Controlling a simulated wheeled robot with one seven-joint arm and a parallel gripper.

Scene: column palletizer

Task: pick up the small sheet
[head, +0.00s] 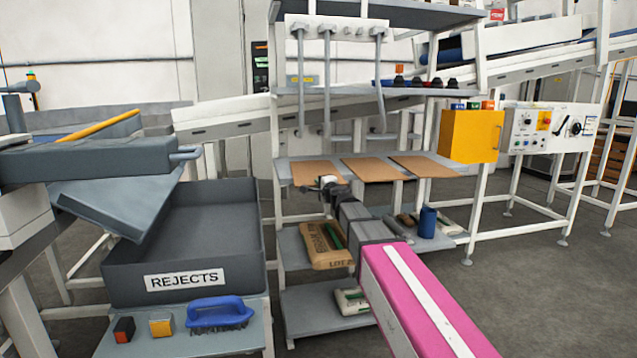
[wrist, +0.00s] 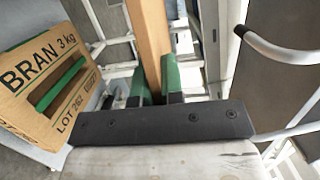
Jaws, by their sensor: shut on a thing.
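Three flat brown sheets lie side by side on a grey shelf (head: 285,180) in the head view: a left sheet (head: 316,170), a middle sheet (head: 370,171) and a right sheet (head: 425,167). My gripper (head: 328,183) is at the front edge of the left sheet. In the wrist view the green fingers of my gripper (wrist: 154,85) are shut on a brown sheet (wrist: 150,38), one finger on each side. The sheet runs away from the fingers. In the head view, my wrist hides part of its front edge.
A brown bran bag (head: 322,245) lies on the shelf below, close to my gripper in the wrist view (wrist: 45,85). A blue cylinder (head: 427,222) stands to its right. A grey rejects bin (head: 200,265) and a blue brush (head: 220,313) are at left.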

